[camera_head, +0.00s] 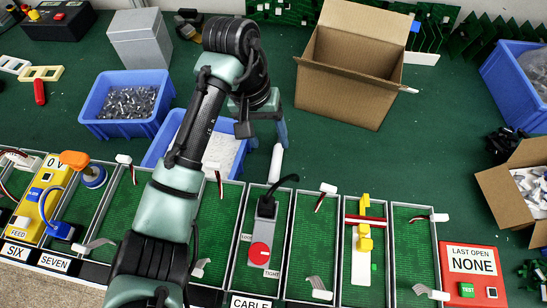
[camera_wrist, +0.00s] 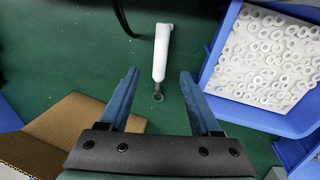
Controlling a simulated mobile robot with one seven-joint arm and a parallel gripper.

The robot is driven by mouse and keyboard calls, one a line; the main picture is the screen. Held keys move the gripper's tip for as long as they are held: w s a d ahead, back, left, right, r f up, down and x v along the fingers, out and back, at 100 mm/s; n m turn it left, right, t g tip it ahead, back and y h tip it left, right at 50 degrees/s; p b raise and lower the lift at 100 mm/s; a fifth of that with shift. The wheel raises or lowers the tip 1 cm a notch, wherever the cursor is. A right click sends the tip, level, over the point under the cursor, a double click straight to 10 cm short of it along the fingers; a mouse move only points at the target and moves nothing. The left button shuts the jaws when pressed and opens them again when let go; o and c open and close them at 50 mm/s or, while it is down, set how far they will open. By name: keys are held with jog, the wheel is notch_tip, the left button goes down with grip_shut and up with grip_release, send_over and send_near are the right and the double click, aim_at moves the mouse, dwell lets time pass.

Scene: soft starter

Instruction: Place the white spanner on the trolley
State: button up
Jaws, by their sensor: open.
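The white spanner (camera_wrist: 162,50) lies on the green bench, with its white handle pointing away and its small grey ring end toward my gripper. In the head view its white handle (camera_head: 276,164) shows just in front of my gripper, above the row of panels. My gripper (camera_wrist: 158,75) is open and empty, and its two blue fingers stand on either side of the spanner's ring end in the wrist view. The gap between fingers and spanner in height is unclear. My gripper (camera_head: 267,135) is partly hidden by my arm in the head view. I cannot make out a trolley in either view.
A blue bin of white washers (camera_wrist: 262,60) stands close right of the spanner in the wrist view. An open cardboard box (camera_head: 345,90) stands behind my gripper. A black cable (camera_head: 285,182) and panel row lie in front.

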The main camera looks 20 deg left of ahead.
aim_at(275, 160)
jog(key=f, duration=0.2)
jog(key=d+f, duration=0.1)
jog(key=f, duration=0.5)
jog(key=shift+w+d, duration=0.15)
jog(key=shift+d, duration=0.1)
jog(key=shift+r, duration=0.1)
grip_shut()
